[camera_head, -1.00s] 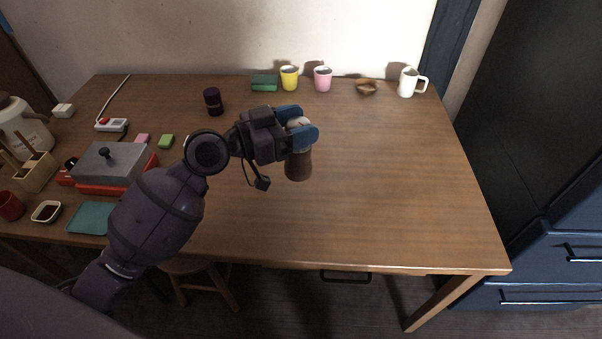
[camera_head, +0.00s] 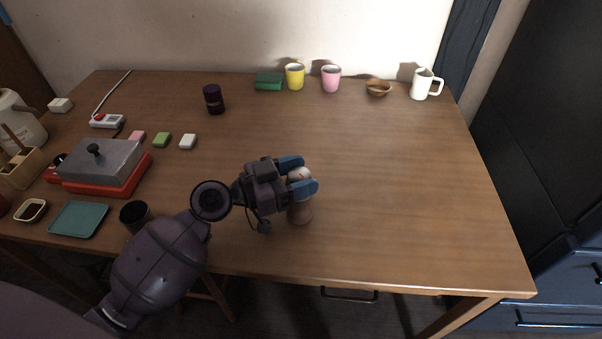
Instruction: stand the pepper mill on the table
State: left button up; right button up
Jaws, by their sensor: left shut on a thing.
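The pepper mill (camera_head: 301,213) is brown with a pale top. It is upright on or just above the wooden table (camera_head: 390,190), near the middle of its front half; I cannot tell whether its base touches. My left gripper (camera_head: 303,178) is shut on the mill's upper part, its blue fingers on either side of the pale top. The fingers hide part of the mill. My right gripper is not in view.
The table right of the mill is clear. A grey-lidded red grill (camera_head: 110,165), a teal tray (camera_head: 78,219) and a dark cup (camera_head: 135,213) are at left. A dark jar (camera_head: 213,99), yellow cup (camera_head: 295,77), pink cup (camera_head: 331,79), bowl (camera_head: 378,88) and white mug (camera_head: 424,85) stand toward the back.

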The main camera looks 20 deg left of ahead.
pick_arm(q)
jog(key=shift+f, duration=0.15)
jog(key=o, duration=1)
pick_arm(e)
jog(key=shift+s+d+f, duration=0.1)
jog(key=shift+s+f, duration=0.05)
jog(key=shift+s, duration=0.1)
pick_arm(q)
jog(key=shift+r, duration=0.45)
jog(key=v, duration=0.4)
jog(key=f+b+v, duration=0.1)
jog(key=v, duration=0.1)
jog(key=shift+a, duration=0.1)
jog(key=shift+r+b+v, duration=0.15)
jog(key=shift+b+v, duration=0.05)
jog(key=shift+v, duration=1.25)
jog(key=shift+r+b+v, duration=0.15)
jog(key=shift+b+v, duration=0.05)
jog(key=shift+v, duration=1.3)
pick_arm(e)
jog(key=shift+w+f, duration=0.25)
